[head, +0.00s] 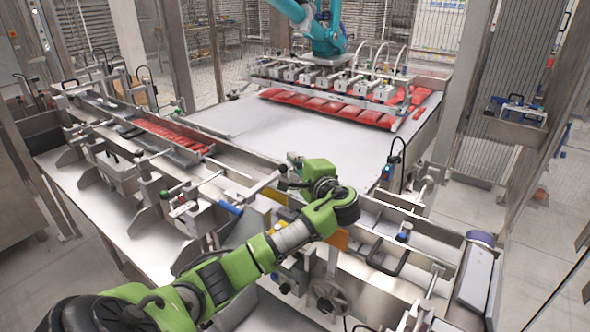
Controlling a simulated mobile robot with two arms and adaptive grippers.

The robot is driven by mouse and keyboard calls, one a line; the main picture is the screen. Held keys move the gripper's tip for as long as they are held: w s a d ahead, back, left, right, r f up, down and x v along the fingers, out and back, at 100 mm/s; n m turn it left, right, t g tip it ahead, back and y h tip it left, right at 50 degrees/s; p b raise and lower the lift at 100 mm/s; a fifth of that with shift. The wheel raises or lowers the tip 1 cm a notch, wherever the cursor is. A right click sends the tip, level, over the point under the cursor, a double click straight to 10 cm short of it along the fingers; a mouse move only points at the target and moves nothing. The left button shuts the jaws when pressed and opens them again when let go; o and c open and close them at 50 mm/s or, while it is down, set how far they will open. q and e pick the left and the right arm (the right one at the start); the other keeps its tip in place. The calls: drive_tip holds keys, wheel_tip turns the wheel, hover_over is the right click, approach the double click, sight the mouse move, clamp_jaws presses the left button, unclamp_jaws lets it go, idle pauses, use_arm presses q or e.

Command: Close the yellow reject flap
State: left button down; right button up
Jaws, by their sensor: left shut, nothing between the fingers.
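A smaller yellow patch shows left of the arm and may be part of the same flap. My forearm hides the middle, so I cannot tell how far the flap stands open. My left gripper (284,178) is a small dark shape beyond and above the flap, over the conveyor near the white table's front edge. It is shut and empty, and appears apart from the flap. My right gripper is out of view.
The narrow conveyor (225,165) runs diagonally, with red packs (172,134) at its far left. A teal robot (322,35) holds a vacuum head over more red packs on the white table (270,125). Rails, a blue handle (230,208) and a handwheel (330,297) crowd the arm.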

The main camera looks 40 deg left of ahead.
use_arm(q)
wheel_tip(320, 180, up, 7)
drive_tip(key=shift+f, duration=0.2)
drive_tip(key=shift+d, duration=0.1)
idle(0.5)
